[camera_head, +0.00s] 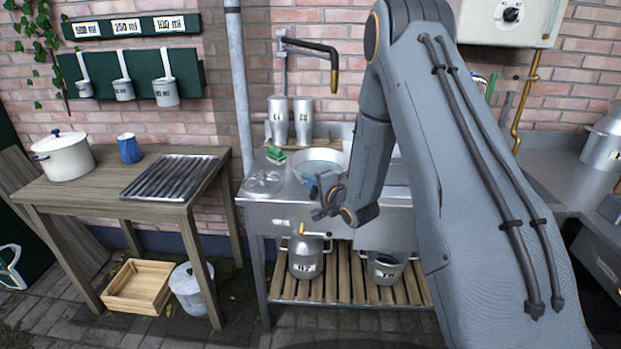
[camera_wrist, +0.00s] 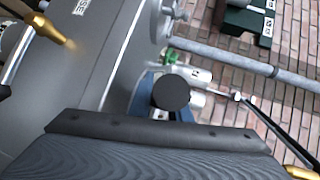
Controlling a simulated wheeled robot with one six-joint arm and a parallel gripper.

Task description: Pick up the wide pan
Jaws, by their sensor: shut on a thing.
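The wide pan (camera_head: 318,167) appears as a round, silvery shape at the sink, just behind my gripper (camera_head: 327,196) in the head view. My gripper is over the sink's front edge, shut on the pan's near side. The exact grip is small and partly hidden by my wrist. In the wrist view a dark round end (camera_wrist: 171,92) sits in front of blue parts and hides what lies beyond it. I cannot tell whether the pan is clear of the sink.
The metal sink (camera_head: 275,215) has two milk cans (camera_head: 303,122) behind it and a green sponge (camera_head: 275,154) at left. A tap (camera_head: 320,48) hangs above. A wooden table (camera_head: 100,195) at left holds a white pot (camera_head: 64,158), blue mug (camera_head: 129,149) and ridged rack (camera_head: 170,176).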

